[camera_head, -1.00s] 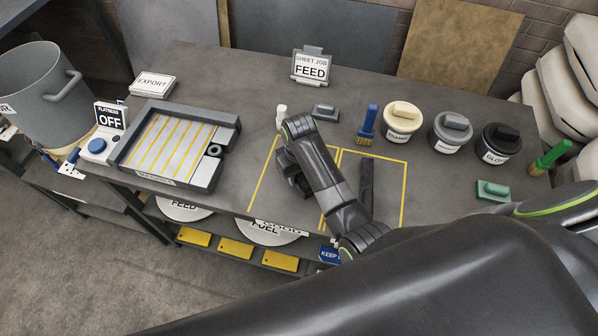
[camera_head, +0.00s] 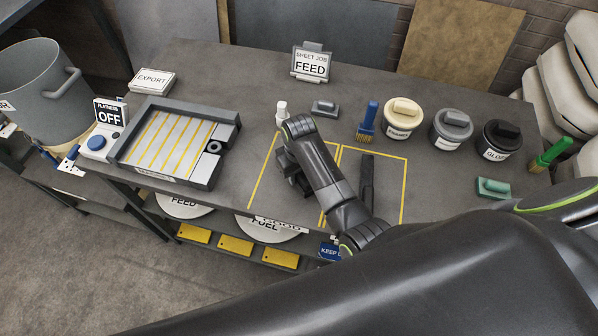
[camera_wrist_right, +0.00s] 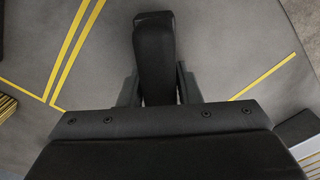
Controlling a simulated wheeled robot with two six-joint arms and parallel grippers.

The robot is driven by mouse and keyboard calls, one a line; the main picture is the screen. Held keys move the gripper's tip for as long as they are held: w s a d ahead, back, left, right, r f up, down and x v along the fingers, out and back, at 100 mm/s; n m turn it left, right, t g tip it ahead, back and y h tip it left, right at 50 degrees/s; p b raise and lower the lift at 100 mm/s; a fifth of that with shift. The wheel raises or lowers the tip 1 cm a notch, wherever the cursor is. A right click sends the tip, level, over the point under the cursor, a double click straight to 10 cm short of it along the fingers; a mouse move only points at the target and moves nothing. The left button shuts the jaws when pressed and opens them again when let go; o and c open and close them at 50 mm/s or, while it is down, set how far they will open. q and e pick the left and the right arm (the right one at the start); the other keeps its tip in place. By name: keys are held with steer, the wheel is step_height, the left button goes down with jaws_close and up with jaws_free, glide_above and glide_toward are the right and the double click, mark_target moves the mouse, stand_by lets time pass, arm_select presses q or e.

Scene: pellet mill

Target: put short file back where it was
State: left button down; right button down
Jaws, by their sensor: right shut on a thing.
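My right gripper (camera_head: 291,172) is low over the left yellow-outlined area of the bench. It also shows in the right wrist view (camera_wrist_right: 157,88), shut on a black, rounded block-like thing that I take to be the short file (camera_wrist_right: 154,48). Only the near end of this thing shows well; my wrist hides most of it in the head view. I cannot tell whether it touches the bench. A dark, narrow bar (camera_head: 367,182) lies in the right yellow-outlined area, partly hidden by my arm. My left gripper is not in view.
A flat tray-like fixture (camera_head: 178,145) with yellow stripes stands left. A small white bottle (camera_head: 281,115) and a grey block (camera_head: 324,108) are behind my gripper. A blue brush (camera_head: 368,122), lidded pots (camera_head: 451,130) and a green block (camera_head: 493,188) stand right.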

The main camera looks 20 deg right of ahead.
steer(key=shift+r, duration=0.1)
steer(key=shift+p, duration=0.4)
steer(key=shift+f, duration=0.2)
jaws_free()
stand_by(0.6)
steer(key=shift+r+p, duration=0.75)
steer(key=shift+r, duration=3.75)
